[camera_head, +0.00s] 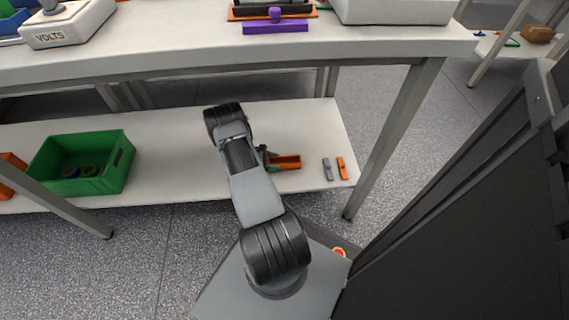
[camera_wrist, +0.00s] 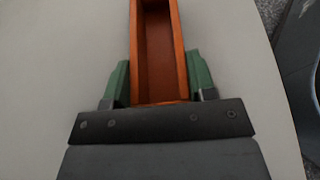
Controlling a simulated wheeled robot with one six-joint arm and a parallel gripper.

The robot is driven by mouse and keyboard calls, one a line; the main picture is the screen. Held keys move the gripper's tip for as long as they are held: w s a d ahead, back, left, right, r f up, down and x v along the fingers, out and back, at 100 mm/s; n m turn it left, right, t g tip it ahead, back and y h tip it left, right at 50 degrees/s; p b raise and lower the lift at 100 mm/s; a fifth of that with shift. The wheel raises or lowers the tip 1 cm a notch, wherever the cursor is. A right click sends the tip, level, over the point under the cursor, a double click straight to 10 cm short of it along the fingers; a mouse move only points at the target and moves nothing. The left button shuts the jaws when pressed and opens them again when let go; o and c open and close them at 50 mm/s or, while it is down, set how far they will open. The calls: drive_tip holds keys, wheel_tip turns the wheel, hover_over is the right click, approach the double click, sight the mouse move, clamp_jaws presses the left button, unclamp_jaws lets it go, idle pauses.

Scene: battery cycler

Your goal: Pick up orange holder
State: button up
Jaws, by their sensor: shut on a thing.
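The orange holder (camera_head: 287,162) is a long open-topped tray at the lower shelf of the table, to the right of my arm in the head view. In the wrist view the orange holder (camera_wrist: 160,52) stretches away from my gripper, with its far end out of the picture. My gripper (camera_wrist: 158,82) has a green finger on each side of the holder's near end and is shut on it. In the head view my gripper (camera_head: 268,157) is partly hidden by my arm. I cannot tell whether the holder is touching the shelf or lifted.
The lower shelf (camera_head: 310,125) is pale and mostly bare. A small grey piece (camera_head: 328,169) and a small orange piece (camera_head: 342,168) lie to the right. A green bin (camera_head: 82,163) with round items stands at the left. The tabletop (camera_head: 180,55) overhangs the shelf, and a table leg (camera_head: 385,150) stands at the right.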

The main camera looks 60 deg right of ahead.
drive_tip(key=shift+c, duration=0.5)
